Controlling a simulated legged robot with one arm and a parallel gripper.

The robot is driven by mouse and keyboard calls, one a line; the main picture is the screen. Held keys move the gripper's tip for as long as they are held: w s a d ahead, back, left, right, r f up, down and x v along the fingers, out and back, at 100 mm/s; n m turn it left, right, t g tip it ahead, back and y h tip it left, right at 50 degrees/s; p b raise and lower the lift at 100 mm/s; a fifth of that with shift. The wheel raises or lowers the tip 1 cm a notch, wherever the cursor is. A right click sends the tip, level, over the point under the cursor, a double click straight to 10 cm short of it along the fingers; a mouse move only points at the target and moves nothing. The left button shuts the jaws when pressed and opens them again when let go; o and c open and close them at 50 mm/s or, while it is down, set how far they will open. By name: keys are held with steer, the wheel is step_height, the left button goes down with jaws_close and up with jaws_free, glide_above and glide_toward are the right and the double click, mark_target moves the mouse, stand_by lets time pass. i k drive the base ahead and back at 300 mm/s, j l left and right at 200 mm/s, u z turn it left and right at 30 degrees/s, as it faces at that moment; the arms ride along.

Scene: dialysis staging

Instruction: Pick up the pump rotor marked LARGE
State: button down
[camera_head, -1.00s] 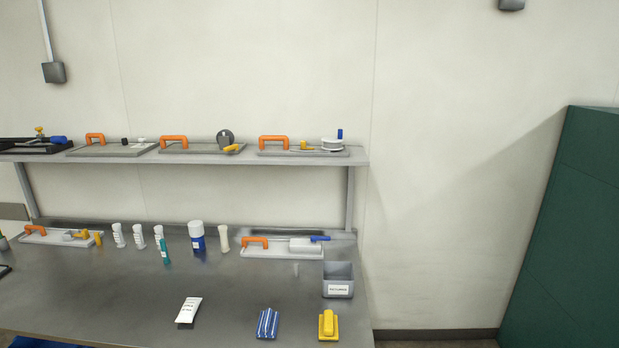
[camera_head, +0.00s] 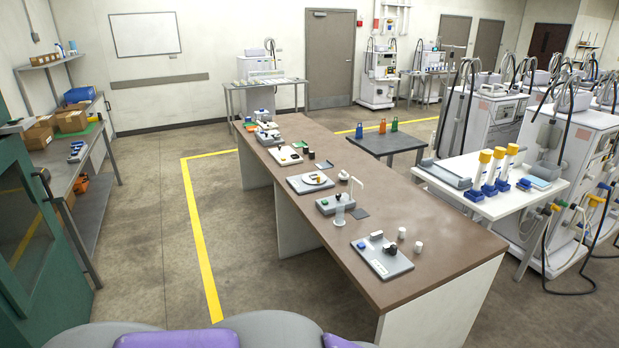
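No pump rotor marked LARGE can be made out; any markings are too small to read. Small parts lie on the long brown counter (camera_head: 440,262). A grey tray (camera_head: 395,270) at its near end bears blue and black parts, with two small white cylinders (camera_head: 418,247) beside it. Farther back are a grey device (camera_head: 330,206) with a green spot and a tray (camera_head: 296,186) with a round white disc. More small items stand at the far end. My gripper is not in view.
Clear floor (camera_head: 150,220) with a yellow line lies left of the counter. A green cabinet (camera_head: 40,240) and shelving stand left. White machines (camera_head: 575,150) and a white table (camera_head: 455,200) stand right. Grey rounded shapes with purple pads (camera_head: 178,339) cross the bottom edge.

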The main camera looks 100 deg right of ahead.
mark_target(343, 177)
steer(key=z, duration=4.15)
steer(key=i+j+z, duration=0.55)
steer(key=z, duration=0.15)
steer(key=i+j+z, duration=0.2)
steer(key=j+z, duration=0.15)
steer(key=i+j, duration=0.15)
steer(key=j, duration=0.3)
steer(key=i+j+z, duration=0.1)
steer(key=j, duration=0.3)
steer(key=i+j+z, duration=0.1)
steer(key=j, duration=0.35)
steer(key=i+j, duration=0.2)
steer(key=j, duration=0.25)
steer(key=i+j+z, duration=0.1)
steer(key=j, duration=0.35)
steer(key=i+j, duration=0.1)
steer(key=j, duration=0.35)
steer(key=i+j, duration=0.15)
steer(key=j, duration=0.3)
steer(key=i+j, duration=0.1)
steer(key=j, duration=0.35)
steer(key=i+j, duration=0.15)
steer(key=j, duration=0.3)
steer(key=z, duration=0.05)
